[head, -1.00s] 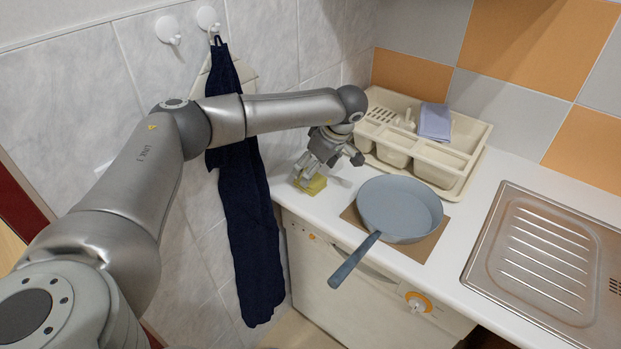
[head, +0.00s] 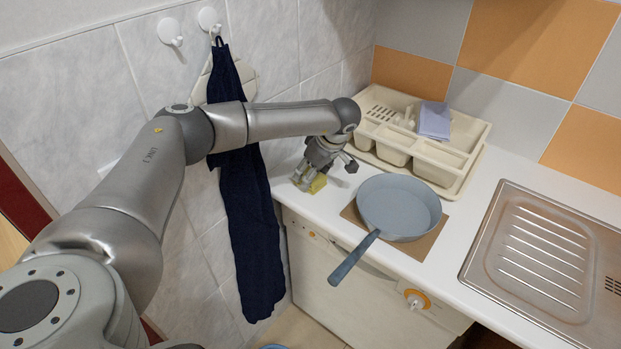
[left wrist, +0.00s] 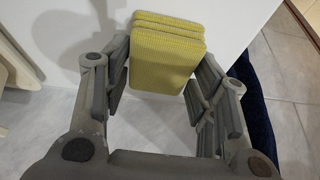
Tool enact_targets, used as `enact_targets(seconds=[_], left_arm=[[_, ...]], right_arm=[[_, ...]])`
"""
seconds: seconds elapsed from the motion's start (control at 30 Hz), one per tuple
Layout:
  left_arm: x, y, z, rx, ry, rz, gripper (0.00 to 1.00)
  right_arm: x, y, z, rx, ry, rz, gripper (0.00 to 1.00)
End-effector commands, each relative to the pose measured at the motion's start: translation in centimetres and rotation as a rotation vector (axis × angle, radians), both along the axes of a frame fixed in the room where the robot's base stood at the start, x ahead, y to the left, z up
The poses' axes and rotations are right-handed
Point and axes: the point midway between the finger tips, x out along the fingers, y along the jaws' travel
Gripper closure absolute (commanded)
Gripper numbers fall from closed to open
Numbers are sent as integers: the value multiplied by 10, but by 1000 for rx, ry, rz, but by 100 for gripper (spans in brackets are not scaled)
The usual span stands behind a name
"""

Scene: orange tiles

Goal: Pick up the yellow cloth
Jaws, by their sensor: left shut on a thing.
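The yellow cloth (head: 317,184) is a folded, layered square at the left end of the white counter. It also shows in the left wrist view (left wrist: 165,55), between the two fingers. My left gripper (head: 308,181) is shut on the cloth, reaching down from above. In the left wrist view, the fingers (left wrist: 160,85) stand on either side of the cloth's near part. I cannot tell whether the cloth is clear of the counter. My right gripper is in neither view.
A grey-blue pan (head: 398,208) sits on a brown board right of the gripper, its handle over the counter's front edge. A cream dish rack (head: 472,150) holding a lilac cloth (head: 435,120) stands behind. A dark towel (head: 250,230) hangs left. A steel sink (head: 545,250) is at right.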

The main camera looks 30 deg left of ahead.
Motion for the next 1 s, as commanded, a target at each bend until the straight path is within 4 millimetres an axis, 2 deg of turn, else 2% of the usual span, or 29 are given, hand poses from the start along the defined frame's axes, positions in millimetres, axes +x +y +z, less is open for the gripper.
enact_targets(seconds=[0.27, 0.47, 0.57, 0.77, 1.0], left_arm=[[0, 0, 6, 0, -1, 1, 71], [1, 0, 31, -2, -5, -1, 71], [-11, -8, 46, -2, -4, -4, 71], [-44, -31, 93, -1, -7, -5, 71], [-85, -59, 112, 0, -3, -6, 71]], right_arm=[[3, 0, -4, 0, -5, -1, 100], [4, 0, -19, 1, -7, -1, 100], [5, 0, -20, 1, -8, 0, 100], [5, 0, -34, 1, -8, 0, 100], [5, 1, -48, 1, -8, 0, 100]])
